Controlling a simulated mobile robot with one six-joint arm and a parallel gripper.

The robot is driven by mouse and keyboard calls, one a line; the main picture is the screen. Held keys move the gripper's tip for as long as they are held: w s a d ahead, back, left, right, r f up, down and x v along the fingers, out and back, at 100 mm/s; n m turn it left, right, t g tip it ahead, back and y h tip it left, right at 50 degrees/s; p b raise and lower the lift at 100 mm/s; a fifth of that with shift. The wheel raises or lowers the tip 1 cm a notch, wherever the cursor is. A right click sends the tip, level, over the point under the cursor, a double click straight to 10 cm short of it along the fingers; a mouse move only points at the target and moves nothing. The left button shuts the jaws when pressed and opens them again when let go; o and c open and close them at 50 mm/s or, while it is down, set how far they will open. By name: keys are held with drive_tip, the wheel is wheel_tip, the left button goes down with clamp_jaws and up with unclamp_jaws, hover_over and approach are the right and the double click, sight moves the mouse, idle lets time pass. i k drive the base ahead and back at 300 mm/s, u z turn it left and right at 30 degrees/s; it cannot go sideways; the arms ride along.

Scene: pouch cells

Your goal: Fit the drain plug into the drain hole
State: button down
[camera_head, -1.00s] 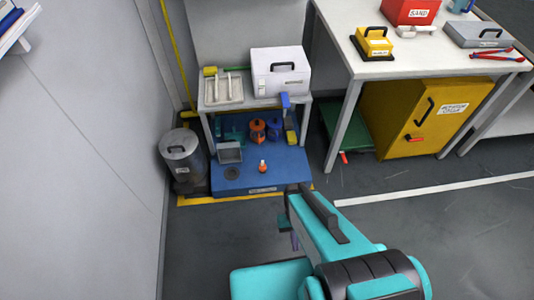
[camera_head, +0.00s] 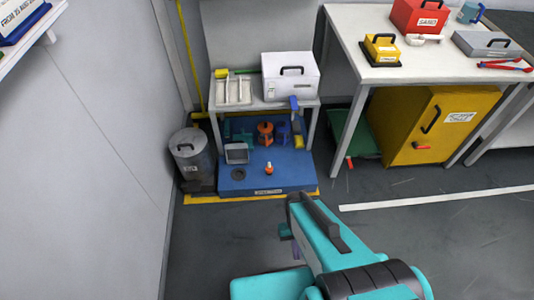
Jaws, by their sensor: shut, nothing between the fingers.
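The drain plug (camera_head: 268,170) is a small piece with an orange base and a pale top. It stands on the blue platform (camera_head: 290,178) under a small bench. The drain hole (camera_head: 238,174) is a dark round spot in the same platform, a little left of the plug and clear of it. My gripper (camera_head: 287,231) is low in front of the platform, apart from the plug. It is small and partly hidden behind my teal arm. It is shut and empty.
A grey bin (camera_head: 191,158) stands left of the platform. A grey tray (camera_head: 236,153), an orange item (camera_head: 265,133) and blue items sit behind the plug. The bench top (camera_head: 258,104) overhangs the platform's rear. A yellow cabinet (camera_head: 420,125) stands at right. Floor in front is clear.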

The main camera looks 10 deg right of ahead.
sight(294, 169)
drive_tip(key=u, duration=0.05)
drive_tip(key=i, duration=0.95)
drive_tip(key=z, duration=0.05)
